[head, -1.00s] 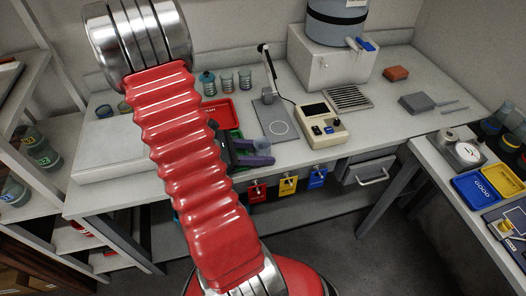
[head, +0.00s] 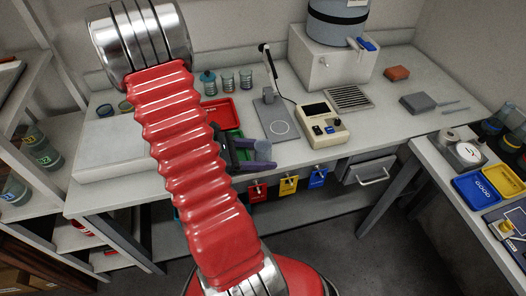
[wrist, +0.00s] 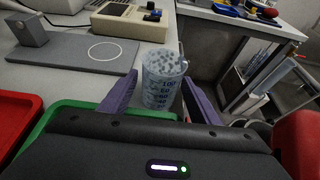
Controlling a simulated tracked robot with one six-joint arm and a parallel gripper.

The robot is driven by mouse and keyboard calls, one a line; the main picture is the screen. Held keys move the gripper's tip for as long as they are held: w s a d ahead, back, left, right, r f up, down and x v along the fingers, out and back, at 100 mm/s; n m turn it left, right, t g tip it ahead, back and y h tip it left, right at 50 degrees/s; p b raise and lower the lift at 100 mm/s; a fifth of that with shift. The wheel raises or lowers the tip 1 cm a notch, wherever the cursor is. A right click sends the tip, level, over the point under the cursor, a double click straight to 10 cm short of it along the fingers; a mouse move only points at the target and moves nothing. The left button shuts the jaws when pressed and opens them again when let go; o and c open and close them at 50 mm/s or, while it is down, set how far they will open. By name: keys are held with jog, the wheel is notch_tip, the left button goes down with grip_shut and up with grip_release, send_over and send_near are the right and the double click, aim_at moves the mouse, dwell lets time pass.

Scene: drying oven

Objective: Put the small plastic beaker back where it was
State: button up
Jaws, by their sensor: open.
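The small plastic beaker (wrist: 162,82) is clear with dark blue graduation marks. In the wrist view it looks upright, between the purple fingers of my gripper (wrist: 158,90), close to the bench's front edge. In the head view my gripper (head: 270,155) is at the front edge of the bench, right of the green tray (head: 224,134); the beaker is hard to make out there.
A grey plate with a white ring (head: 281,127) and a cream instrument (head: 321,124) stand right of my gripper. A red tray (head: 219,112) and several beakers (head: 227,82) are behind it.

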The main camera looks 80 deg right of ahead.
jog(key=v, duration=1.2)
jog(key=shift+r, duration=0.1)
dwell(0.6)
jog(key=shift+w+a+r, duration=0.2)
jog(key=shift+a+r, duration=0.05)
jog(key=shift+a, duration=0.1)
jog(key=w+a+r+m+t+y, duration=0.2)
jog(key=a+r+t, duration=0.3)
jog(key=a, duration=0.5)
jog(key=w+a+r+m+t+y, duration=0.2)
jog(key=w+a+r+t, duration=0.3)
jog(key=a, duration=0.6)
jog(key=w+a+r+m+t+y, duration=0.2)
jog(key=a+r+t, duration=0.3)
jog(key=a, duration=0.6)
jog(key=shift+w+a+r+t+y, duration=0.25)
jog(key=shift+w+t+y, duration=0.25)
jog(key=shift+w+t, duration=0.5)
jog(key=shift+s, duration=0.2)
